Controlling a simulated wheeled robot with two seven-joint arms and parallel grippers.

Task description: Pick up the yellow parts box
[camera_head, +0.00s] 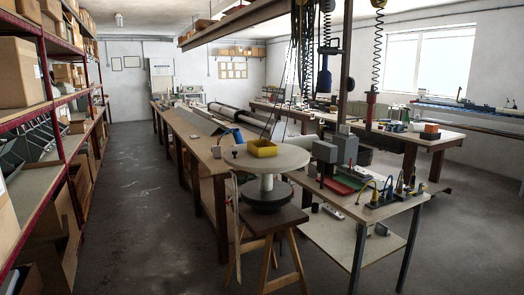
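The yellow parts box (262,148) is a small open-topped box. The round top rests on a pale post above a dark round base, on a wooden trestle stand. What the box holds is too small to tell. Neither my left gripper nor my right gripper is in view, and nothing touches the box from above.
A long workbench (196,145) runs away behind the box. A low table with tools (385,208) stands close on the right. Shelves with cardboard boxes (38,195) line the left. Cables and tools hang overhead. The floor aisle (140,200) is clear.

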